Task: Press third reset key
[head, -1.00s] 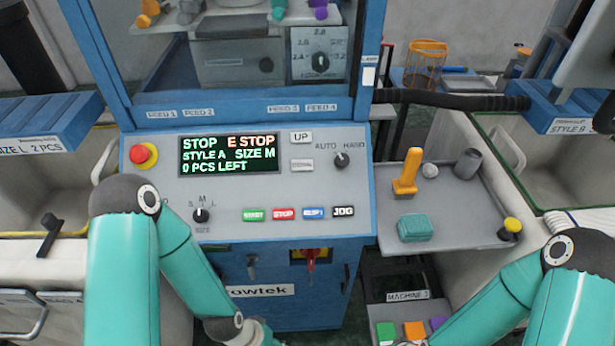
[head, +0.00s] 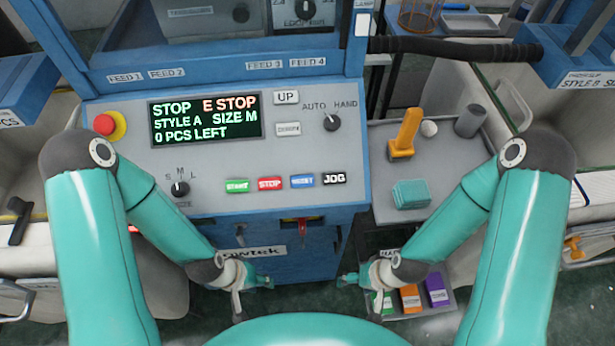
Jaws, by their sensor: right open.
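The blue reset key (head: 302,181) is third in the row of keys on the sloped grey control panel (head: 220,188). It sits between the red stop key (head: 270,183) and the black jog key (head: 334,179); the green start key (head: 237,186) is at the row's left end. The display (head: 205,118) reads STOP, E STOP, STYLE A, SIZE M, 0 PCS LEFT. My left gripper (head: 254,300) is open and empty, below and left of the reset key. My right gripper (head: 358,299) is open and empty, below and right of it. Neither touches the panel.
A red emergency button (head: 108,125) is at the panel's upper left, a size knob (head: 180,189) below it. A mode knob (head: 332,122) is at the upper right. A grey side tray (head: 440,165) holds an orange tool (head: 405,135) and a teal block (head: 411,193).

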